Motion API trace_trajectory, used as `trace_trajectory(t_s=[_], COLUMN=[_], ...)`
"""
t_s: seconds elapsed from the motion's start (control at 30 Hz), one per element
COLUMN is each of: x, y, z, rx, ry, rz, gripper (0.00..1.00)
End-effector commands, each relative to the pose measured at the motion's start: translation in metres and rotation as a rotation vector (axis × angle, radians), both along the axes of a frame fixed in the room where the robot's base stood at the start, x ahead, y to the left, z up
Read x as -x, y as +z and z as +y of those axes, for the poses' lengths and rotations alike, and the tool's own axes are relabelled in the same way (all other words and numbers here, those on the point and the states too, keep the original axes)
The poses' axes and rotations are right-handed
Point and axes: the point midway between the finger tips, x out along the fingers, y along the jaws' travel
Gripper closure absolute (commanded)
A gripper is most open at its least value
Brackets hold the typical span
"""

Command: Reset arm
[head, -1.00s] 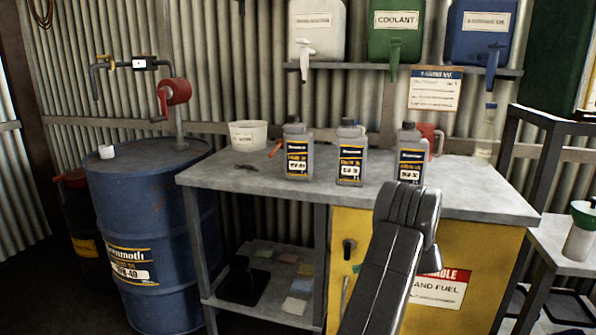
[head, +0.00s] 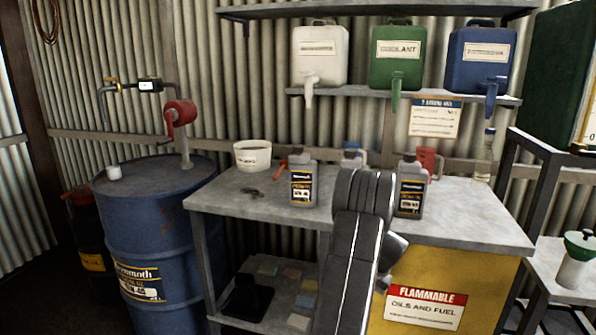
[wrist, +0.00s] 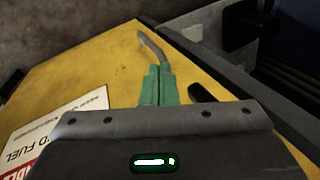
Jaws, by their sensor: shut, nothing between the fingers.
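My gripper (wrist: 158,85) shows in the wrist view with its two green fingers side by side, shut and empty. It is in front of the yellow cabinet door (wrist: 95,65). A curved grey bar (wrist: 152,45) shows just beyond the fingertips; I cannot tell whether they touch. A dark piece (wrist: 205,93) shows to the right of the fingers. In the head view my arm rises in front of the bench and hides my gripper and the left part of the yellow cabinet (head: 470,270).
The grey bench (head: 455,215) carries grey oil bottles (head: 303,184) (head: 410,188), one partly hidden by my arm, and a white tub (head: 252,155). A blue drum (head: 150,225) stands left. A side table (head: 560,265) stands right. Fluid containers (head: 396,60) sit on a wall shelf.

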Motion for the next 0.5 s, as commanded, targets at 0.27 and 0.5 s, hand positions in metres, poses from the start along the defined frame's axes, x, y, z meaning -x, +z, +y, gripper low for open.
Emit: trace_trajectory(t_s=[0.27,0.5], x=[-0.009,-0.022], y=[0.034,0.064], z=[-0.002,-0.001], rx=[0.18,0.321], ry=[0.05,0.105], rz=[-0.01,-0.046], gripper=[1.0,1.0])
